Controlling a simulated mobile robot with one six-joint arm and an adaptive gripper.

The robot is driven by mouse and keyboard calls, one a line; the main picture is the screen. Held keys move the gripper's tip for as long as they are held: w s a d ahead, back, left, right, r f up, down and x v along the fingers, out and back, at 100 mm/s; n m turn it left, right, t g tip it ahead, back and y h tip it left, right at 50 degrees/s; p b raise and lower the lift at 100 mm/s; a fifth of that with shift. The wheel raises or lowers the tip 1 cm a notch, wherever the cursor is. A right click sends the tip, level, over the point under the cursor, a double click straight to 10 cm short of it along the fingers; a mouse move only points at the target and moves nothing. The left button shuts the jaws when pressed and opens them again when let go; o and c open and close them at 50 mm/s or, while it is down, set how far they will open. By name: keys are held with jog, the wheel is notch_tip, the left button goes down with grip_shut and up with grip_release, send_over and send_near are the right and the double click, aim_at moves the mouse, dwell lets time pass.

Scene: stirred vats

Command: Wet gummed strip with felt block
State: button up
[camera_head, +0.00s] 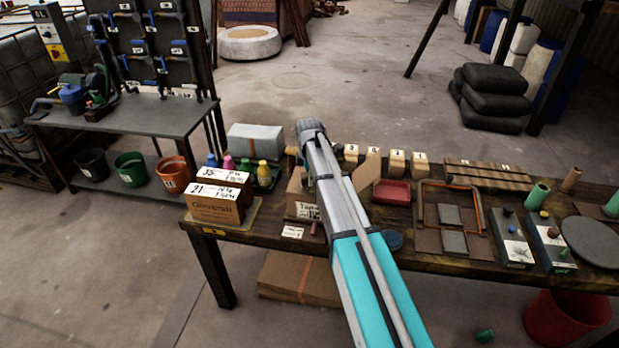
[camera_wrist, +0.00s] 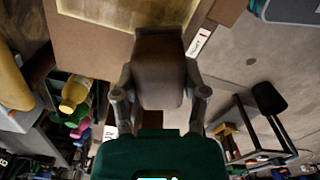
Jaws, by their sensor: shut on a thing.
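My gripper (camera_wrist: 160,92) is shut on a dark brown block, which looks like the felt block (camera_wrist: 160,65), in the wrist view. A finger presses on each side of it. A shiny yellowish band, likely the gummed strip (camera_wrist: 115,12), lies across a tan cardboard surface (camera_wrist: 85,35) beyond the block. I cannot tell whether the block touches the cardboard. In the head view my arm covers the gripper and the block. A cardboard box (camera_head: 298,199) with a raised flap (camera_head: 368,168) stands partly behind my arm on the bench.
A lettered carton (camera_head: 214,210) and coloured bottles (camera_head: 228,163) stand to the left. Several wooden blocks (camera_head: 397,160) line the back.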

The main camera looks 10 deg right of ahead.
jog(key=shift+r+p, duration=1.85)
jog(key=shift+r, duration=0.3)
jog(key=shift+r+p, duration=1.45)
jog(key=shift+p, duration=0.05)
jog(key=shift+s, duration=0.15)
